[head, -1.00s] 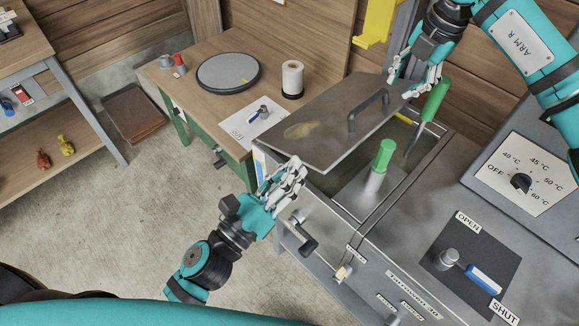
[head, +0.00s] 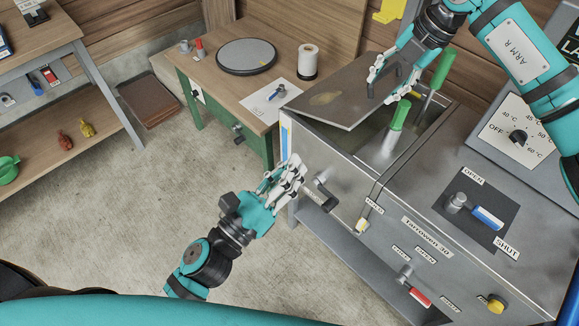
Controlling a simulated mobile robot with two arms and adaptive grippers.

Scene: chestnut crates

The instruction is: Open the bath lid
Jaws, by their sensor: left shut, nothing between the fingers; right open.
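The bath lid (head: 330,104) is a grey metal plate with a brownish smudge. It lies askew over the left part of the steel bath (head: 340,143), leaving the right part of the opening uncovered. My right gripper (head: 387,84) is open at the lid's dark bar handle, which its fingers largely hide. I cannot tell whether the fingers touch the handle. My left gripper (head: 292,175) is shut and empty, in front of the bath's left front corner near a dark crank handle (head: 325,194).
Two green-handled tools (head: 399,115) stand in the open part of the bath, close to my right gripper. A lever (head: 480,213) between OPEN and SHUT labels and a temperature dial (head: 518,137) are at right. A wooden table (head: 227,90) stands at left; the floor between is clear.

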